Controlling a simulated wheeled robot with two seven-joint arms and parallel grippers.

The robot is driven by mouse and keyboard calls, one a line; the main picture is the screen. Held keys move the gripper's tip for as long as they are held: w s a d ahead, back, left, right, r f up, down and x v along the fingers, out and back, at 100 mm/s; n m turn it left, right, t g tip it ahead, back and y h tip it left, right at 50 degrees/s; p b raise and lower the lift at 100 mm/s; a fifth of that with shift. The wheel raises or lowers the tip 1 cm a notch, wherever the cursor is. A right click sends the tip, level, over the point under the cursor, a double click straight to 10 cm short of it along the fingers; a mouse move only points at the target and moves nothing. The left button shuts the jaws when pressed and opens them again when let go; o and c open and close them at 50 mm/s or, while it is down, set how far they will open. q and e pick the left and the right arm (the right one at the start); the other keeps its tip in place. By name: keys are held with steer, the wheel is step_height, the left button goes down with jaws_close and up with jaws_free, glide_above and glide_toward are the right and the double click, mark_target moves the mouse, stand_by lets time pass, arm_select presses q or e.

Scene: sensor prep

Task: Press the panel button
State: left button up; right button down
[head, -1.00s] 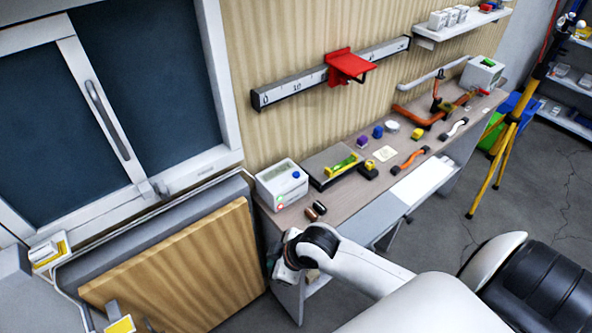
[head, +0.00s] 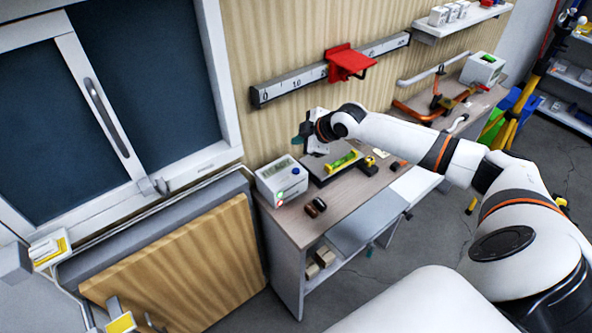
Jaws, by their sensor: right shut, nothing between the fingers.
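A white panel box (head: 270,190) stands on the left end of the workbench. It has a grey display, a blue round button (head: 295,171) on top, and small green and red spots on its front. My right gripper (head: 299,141) is up in the air behind and above the box, apart from it, near the wall. Its fingers look shut and empty, though they are small here. My right arm reaches in from the right across the bench. My left gripper is not in view.
A yellow-green level (head: 342,162) lies on a dark plate just right of the box. Two small dark items (head: 316,206) lie at the bench's front. A scale rail (head: 300,83) with a red bracket (head: 350,62) is on the wall above.

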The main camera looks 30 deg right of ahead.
steer(key=b, duration=0.7)
glide_toward(293, 169)
steer(key=w, duration=0.1)
steer(key=w+a+f, duration=0.1)
steer(key=w, duration=0.1)
steer(key=w+f, duration=0.1)
steer(key=shift+w+a, duration=0.2)
steer(key=shift+w, duration=0.15)
steer(key=shift+f, duration=0.45)
stand_by(0.9)
steer(key=shift+f+b, duration=0.3)
steer(key=shift+f, duration=0.15)
steer(key=shift+f, duration=0.4)
stand_by(0.5)
stand_by(0.3)
steer(key=shift+r+p, duration=0.7)
steer(key=shift+r, duration=0.1)
